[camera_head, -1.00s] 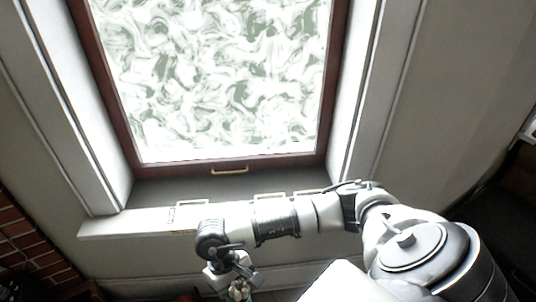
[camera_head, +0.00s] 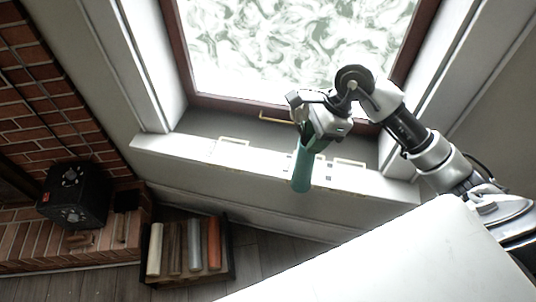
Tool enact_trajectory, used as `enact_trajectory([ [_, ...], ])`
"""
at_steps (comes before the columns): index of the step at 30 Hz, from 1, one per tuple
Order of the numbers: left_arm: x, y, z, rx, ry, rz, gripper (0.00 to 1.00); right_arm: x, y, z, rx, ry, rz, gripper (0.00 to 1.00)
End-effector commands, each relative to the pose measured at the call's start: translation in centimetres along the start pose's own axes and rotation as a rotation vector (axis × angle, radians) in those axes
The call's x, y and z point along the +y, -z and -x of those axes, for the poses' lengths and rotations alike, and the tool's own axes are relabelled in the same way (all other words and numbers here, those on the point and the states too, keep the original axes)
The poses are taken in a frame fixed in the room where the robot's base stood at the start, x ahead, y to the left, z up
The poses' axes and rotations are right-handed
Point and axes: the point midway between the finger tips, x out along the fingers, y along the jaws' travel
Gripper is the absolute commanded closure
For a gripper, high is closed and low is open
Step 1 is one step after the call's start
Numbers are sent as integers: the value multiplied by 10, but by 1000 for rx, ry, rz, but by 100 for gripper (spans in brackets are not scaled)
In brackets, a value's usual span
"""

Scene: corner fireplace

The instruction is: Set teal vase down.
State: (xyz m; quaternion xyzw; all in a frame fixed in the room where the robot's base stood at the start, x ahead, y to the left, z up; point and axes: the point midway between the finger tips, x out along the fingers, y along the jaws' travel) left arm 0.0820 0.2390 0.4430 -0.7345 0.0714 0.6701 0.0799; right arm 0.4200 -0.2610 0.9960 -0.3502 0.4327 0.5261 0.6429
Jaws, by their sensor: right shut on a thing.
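The teal vase (camera_head: 301,172) hangs from my right gripper (camera_head: 309,137), which is shut on its upper part. The vase is slightly tilted and shows in front of the white window sill (camera_head: 355,179). I cannot tell whether it touches the sill. Its top is hidden by the gripper. My right arm reaches in from the right. My left gripper is not in view.
Several light frame-like objects, one of them at the left (camera_head: 231,147), lie along the sill by the window (camera_head: 290,45). A crate (camera_head: 190,281) with several rolls or logs stands on the floor. A black box (camera_head: 74,194) sits on the brick hearth (camera_head: 25,240).

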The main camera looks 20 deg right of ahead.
Motion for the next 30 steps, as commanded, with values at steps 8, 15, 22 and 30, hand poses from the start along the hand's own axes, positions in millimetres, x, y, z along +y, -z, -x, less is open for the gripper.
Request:
enact_trajectory([
  [8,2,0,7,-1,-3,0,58,-12,8,20,-2,62,-157,100],
  [15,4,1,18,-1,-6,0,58,-55,31,1,-4,60,-162,100],
  [22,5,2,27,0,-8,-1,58,-95,52,-18,-4,60,-157,100],
  [30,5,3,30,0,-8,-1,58,-115,64,-30,-2,60,-153,100],
])
